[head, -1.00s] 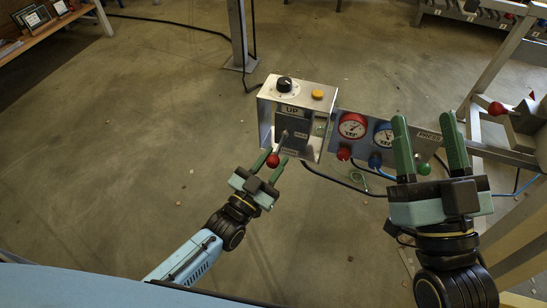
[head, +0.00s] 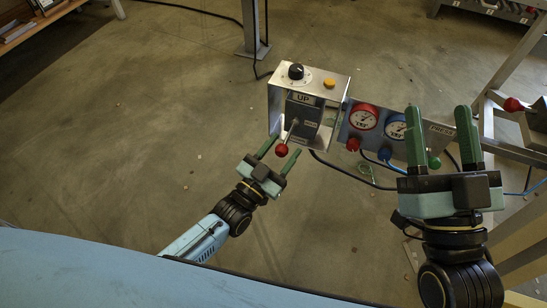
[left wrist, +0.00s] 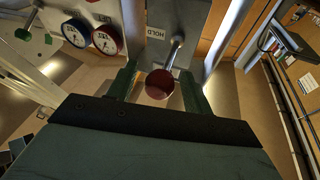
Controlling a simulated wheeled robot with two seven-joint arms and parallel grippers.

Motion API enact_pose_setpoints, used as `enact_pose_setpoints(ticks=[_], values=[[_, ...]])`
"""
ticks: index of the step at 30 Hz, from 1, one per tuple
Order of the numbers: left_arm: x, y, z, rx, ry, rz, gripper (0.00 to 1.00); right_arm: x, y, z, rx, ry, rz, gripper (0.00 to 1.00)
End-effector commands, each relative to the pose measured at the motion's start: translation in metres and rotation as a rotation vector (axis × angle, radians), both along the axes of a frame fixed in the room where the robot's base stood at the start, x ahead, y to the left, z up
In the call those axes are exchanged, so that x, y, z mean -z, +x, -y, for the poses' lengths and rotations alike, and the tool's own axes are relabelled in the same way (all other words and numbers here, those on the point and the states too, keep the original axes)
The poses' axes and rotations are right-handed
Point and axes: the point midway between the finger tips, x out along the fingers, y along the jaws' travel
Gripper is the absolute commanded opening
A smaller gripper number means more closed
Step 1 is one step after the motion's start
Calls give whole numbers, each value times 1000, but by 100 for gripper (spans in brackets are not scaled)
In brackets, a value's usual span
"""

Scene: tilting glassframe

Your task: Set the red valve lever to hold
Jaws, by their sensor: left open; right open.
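The red valve lever (head: 282,149) sticks out from the front of a metal control box (head: 337,93) in the head view. Its red ball also shows in the left wrist view (left wrist: 159,84), beside a HOLD label (left wrist: 155,33). My left gripper (head: 279,153) is open, with its green fingers on either side of the red ball; I cannot tell whether they touch it. My right gripper (head: 442,126) is open and empty in front of the gauge panel at the right.
A panel with a red gauge (head: 364,117) and a blue gauge (head: 396,126) adjoins the box. A black knob (head: 296,71) and a yellow button (head: 329,83) are on top. A green knob (head: 434,161) is close to my right gripper. Another red ball (head: 513,105) is at far right. Left floor is clear.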

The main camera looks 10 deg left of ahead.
Motion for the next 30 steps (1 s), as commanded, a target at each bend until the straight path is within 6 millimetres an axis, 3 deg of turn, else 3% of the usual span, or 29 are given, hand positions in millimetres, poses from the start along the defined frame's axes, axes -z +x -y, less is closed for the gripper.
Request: enact_pose_setpoints(ticks=[7,14,22,30], values=[[5,-23,-11,0,1,-3,50,19,10,2,10,-49,-147,55],[15,-56,-26,0,3,-6,50,58,17,6,24,-123,-383,55],[27,-96,-44,1,2,-6,50,100,14,15,40,-194,-628,55],[33,-116,-53,0,2,-4,50,119,9,20,47,-225,-737,55]])
